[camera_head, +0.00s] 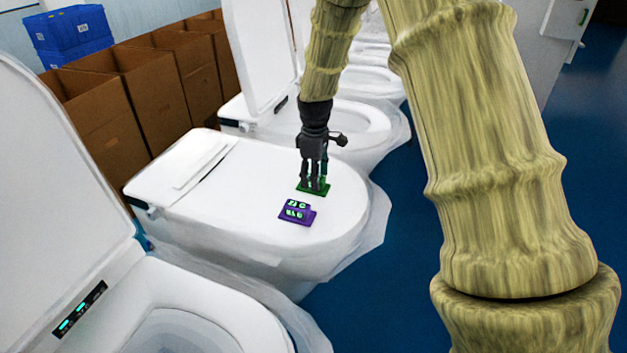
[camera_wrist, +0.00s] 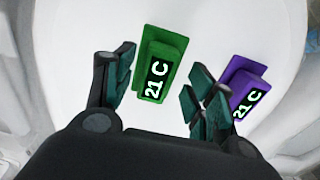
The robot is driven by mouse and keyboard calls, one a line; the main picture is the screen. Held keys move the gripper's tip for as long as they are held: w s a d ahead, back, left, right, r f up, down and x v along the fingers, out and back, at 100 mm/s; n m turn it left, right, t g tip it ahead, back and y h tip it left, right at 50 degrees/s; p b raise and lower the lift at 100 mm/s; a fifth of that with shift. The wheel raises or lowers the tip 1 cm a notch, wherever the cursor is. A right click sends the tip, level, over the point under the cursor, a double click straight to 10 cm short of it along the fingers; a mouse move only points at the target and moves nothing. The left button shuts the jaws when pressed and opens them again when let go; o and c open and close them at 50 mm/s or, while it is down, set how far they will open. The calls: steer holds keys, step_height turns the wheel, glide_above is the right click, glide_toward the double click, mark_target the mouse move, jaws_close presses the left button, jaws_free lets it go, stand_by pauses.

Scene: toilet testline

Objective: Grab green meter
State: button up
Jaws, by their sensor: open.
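The green meter (camera_wrist: 161,66) lies on the white closed toilet lid, with a black display reading "21 C". In the head view the green meter (camera_head: 314,190) shows only in part, under the fingers. My gripper (camera_head: 314,185) points down over it. In the wrist view my gripper (camera_wrist: 160,85) is open, with one finger on each side of the green meter and a gap on both sides. The left finger is nearer its lower left; the right finger stands between the two meters. I cannot tell the fingertips' exact height above the lid.
A purple meter (camera_head: 297,211) lies close beside the green one; in the wrist view the purple meter (camera_wrist: 243,88) is just right of my right finger. The toilet lid (camera_head: 240,185) is otherwise clear. Open toilets stand in front and behind. Cardboard boxes (camera_head: 140,85) line the left.

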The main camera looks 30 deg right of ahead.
steer(key=shift+f, duration=0.45)
steer(key=shift+w+f, duration=0.45)
steer(key=shift+f, duration=0.05)
steer(key=shift+s+r, duration=0.3)
steer(key=c, duration=1.2)
